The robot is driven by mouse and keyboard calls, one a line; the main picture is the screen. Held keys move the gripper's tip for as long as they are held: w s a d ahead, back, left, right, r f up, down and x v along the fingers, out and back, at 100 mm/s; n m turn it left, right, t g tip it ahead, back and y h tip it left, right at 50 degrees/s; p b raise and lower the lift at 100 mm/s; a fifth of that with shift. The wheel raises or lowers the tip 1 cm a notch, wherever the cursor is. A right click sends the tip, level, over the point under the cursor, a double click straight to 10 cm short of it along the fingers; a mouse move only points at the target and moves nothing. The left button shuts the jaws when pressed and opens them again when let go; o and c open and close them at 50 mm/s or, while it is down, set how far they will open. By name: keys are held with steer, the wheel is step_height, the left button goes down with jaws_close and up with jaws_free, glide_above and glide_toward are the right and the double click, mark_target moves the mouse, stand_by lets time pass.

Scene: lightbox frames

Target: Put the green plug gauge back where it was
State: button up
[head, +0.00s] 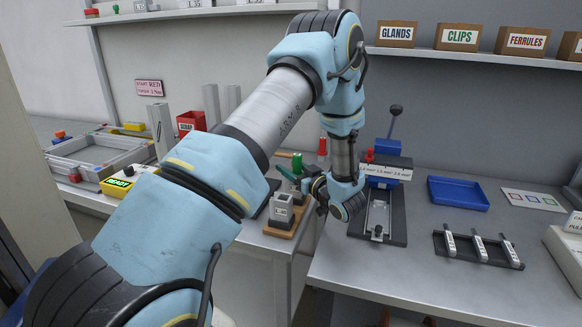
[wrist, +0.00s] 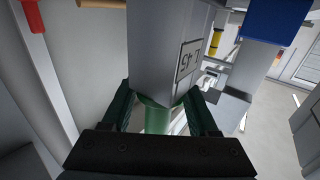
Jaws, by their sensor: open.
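The green plug gauge shows as an upright green handle (head: 297,162) beside my gripper on the left bench in the head view. In the wrist view a green cylinder (wrist: 157,119) lies between the two dark fingers of my gripper (wrist: 158,98), just under a grey block with a number label (wrist: 187,60). The fingers are apart, with gaps visible beside the cylinder. In the head view my gripper (head: 297,184) is partly hidden by its own wrist. The lower end of the gauge is hidden.
A grey labelled block (head: 283,206) stands on a wooden base (head: 279,231) close by. A red-topped piece (head: 322,147) is just behind. To the right are a lever press (head: 379,213), a blue tray (head: 458,192) and a black rack (head: 478,250). The right bench front is clear.

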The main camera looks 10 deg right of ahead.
steer(key=b+v, duration=0.4)
steer(key=v, duration=0.6)
steer(key=shift+d+r, duration=0.1)
steer(key=shift+o, duration=0.5)
steer(key=shift+s+d+r, duration=0.1)
steer(key=shift+s, duration=0.1)
steer(key=g+h+p, duration=0.2)
steer(key=g, duration=0.2)
glide_toward(300, 167)
steer(key=x, duration=0.6)
steer(key=shift+f, duration=0.25)
steer(key=p+x, duration=0.1)
steer(key=x, duration=0.1)
steer(key=p+x, duration=0.1)
steer(key=x, duration=0.1)
steer(key=shift+w+r, duration=0.15)
steer(key=shift+r, duration=0.05)
steer(key=shift+w+a+f+p, duration=0.3)
steer(key=shift+w, duration=0.15)
jaws_close()
